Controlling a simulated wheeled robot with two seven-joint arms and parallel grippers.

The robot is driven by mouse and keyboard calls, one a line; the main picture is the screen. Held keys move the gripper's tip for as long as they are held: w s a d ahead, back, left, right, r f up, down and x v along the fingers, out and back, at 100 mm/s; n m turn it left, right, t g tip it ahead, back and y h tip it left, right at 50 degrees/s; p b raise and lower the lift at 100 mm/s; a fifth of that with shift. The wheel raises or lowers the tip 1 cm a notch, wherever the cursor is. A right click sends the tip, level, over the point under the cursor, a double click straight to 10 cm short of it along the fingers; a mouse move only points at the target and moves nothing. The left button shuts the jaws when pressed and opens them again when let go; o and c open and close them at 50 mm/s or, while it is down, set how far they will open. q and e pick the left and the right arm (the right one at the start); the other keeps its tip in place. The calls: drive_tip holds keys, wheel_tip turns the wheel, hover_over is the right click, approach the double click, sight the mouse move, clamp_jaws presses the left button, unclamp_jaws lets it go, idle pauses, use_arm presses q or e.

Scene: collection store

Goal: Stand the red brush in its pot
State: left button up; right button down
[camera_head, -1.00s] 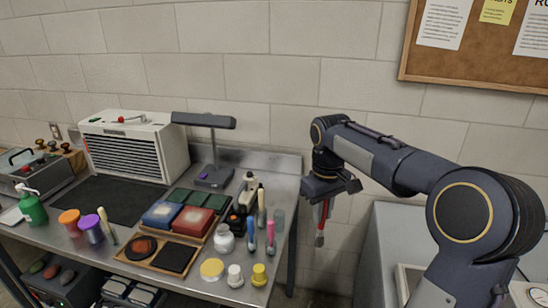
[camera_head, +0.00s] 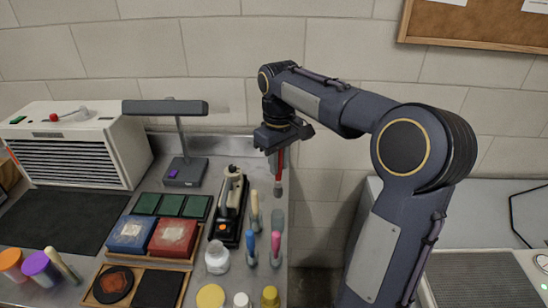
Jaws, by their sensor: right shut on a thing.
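My right gripper (camera_head: 277,149) is shut on the red brush (camera_head: 280,167), which hangs upright below it. The brush's lower end is greyish and is clear of the table. Just below it in the picture, near the table's right edge, stands a grey-green, see-through pot (camera_head: 278,218) that looks empty. I cannot tell whether the brush is directly above it. A cream brush (camera_head: 254,206), a blue brush (camera_head: 249,240) and a pink brush (camera_head: 276,244) stand upright close by. My left gripper is not in view.
The metal table (camera_head: 217,162) has ink pads in a wooden tray (camera_head: 186,259), a black stamping device (camera_head: 228,215), a white jar (camera_head: 217,258) and a grey lamp (camera_head: 185,172). A cream vented box (camera_head: 80,150) stands at left. A gap separates the table from a grey cabinet at right.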

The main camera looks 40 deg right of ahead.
sight(278, 185)
drive_tip(key=shift+f+b, duration=2.7)
drive_tip(key=shift+f, duration=0.35)
drive_tip(key=shift+f+b, duration=1.55)
drive_tip(key=shift+f, duration=1.25)
drive_tip(key=c, duration=1.3)
unclamp_jaws()
drive_tip(key=shift+o, duration=0.2)
drive_tip(key=shift+r, duration=0.1)
wheel_tip(278, 185, up, 8)
drive_tip(key=shift+f+p, duration=0.25)
drive_tip(key=shift+p, duration=0.05)
drive_tip(key=shift+r, duration=0.1)
